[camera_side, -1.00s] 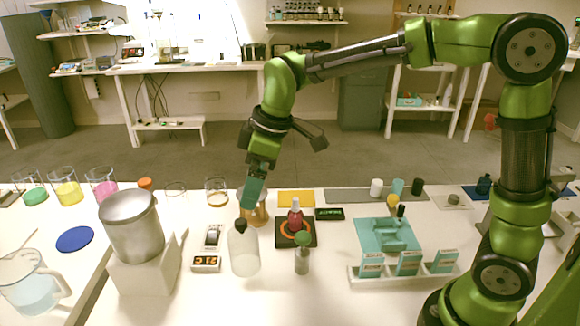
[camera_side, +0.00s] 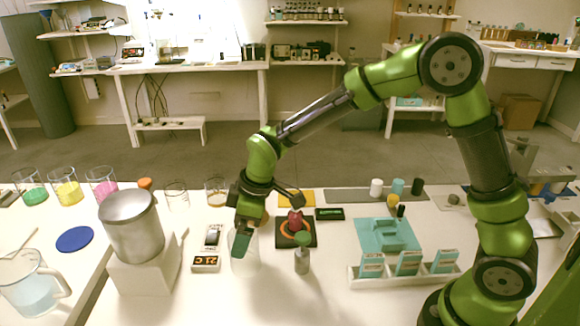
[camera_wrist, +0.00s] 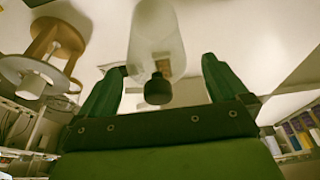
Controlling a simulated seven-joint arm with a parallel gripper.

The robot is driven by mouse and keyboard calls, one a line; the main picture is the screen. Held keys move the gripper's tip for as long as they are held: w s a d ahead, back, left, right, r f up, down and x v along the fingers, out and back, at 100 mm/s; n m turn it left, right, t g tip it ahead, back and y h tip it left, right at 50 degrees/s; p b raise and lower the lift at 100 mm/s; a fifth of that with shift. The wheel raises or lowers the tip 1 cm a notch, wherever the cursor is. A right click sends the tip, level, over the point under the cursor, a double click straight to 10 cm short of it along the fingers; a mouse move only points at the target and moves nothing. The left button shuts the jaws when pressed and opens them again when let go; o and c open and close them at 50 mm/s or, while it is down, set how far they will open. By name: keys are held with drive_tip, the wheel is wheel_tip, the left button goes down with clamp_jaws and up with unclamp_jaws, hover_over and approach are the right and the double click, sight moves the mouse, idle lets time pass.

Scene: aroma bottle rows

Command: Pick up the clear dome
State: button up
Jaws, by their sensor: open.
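The clear dome (camera_side: 251,262), a see-through bell shape, stands upright on the white table in the side view, partly hidden by my gripper (camera_side: 241,243). In the wrist view the dome (camera_wrist: 155,35) lies between the two green fingers of my gripper (camera_wrist: 162,66). Its black knob (camera_wrist: 158,90) points toward the palm. The fingers are open with a gap on each side of the knob. I cannot tell whether either finger touches the dome.
A wooden spool-like stand (camera_wrist: 45,40) is beside the dome in the wrist view. A green-topped bottle (camera_side: 302,256) stands to the right, a dark mat (camera_side: 283,243) behind it.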

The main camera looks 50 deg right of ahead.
drive_tip(key=x, duration=0.3)
drive_tip(key=shift+d+f, duration=0.1)
drive_tip(key=shift+f, duration=0.2)
